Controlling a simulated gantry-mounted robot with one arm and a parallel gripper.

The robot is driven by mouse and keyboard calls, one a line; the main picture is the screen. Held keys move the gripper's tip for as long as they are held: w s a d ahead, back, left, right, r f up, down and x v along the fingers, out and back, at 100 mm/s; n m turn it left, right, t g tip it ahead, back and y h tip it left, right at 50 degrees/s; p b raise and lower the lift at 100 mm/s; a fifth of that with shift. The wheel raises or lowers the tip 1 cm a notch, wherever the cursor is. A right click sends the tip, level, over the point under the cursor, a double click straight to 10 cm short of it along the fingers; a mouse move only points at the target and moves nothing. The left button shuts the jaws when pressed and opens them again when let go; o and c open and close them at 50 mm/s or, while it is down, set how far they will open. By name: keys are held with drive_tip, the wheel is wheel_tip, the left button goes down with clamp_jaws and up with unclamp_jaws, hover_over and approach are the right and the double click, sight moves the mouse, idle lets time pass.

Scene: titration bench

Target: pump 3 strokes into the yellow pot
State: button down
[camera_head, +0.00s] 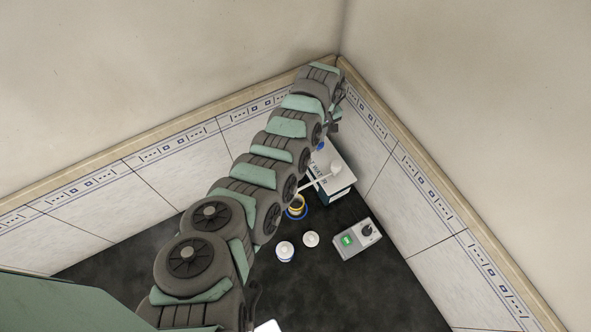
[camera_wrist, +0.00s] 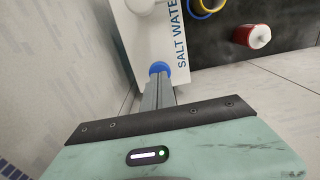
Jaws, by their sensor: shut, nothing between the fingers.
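The yellow pot (camera_head: 297,207) stands on the dark bench, with blue around its base. It shows partly at the top edge of the wrist view (camera_wrist: 207,8). The white-topped salt water dispenser (camera_head: 323,178) is beside it, its white spout reaching over toward the pot. In the wrist view my gripper (camera_wrist: 159,84) is shut with nothing between its fingers. A white rounded part (camera_wrist: 140,4) sits on the dispenser. My arm hides some of the dispenser in the head view.
A red jar with a white top (camera_wrist: 252,36) shows in the wrist view. A grey box with a green display (camera_head: 357,239) is at right. Tiled walls meet behind the dispenser.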

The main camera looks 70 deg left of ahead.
drive_tip(key=shift+f+b, duration=0.9)
drive_tip(key=shift+f, duration=0.6)
drive_tip(key=shift+r, duration=0.1)
drive_tip(key=shift+r+p, duration=1.05)
drive_tip(key=shift+r, duration=0.45)
drive_tip(key=shift+r, duration=0.4)
wheel_tip(320, 180, up, 5)
drive_tip(key=shift+r+p, duration=0.1)
drive_tip(key=shift+p, duration=0.5)
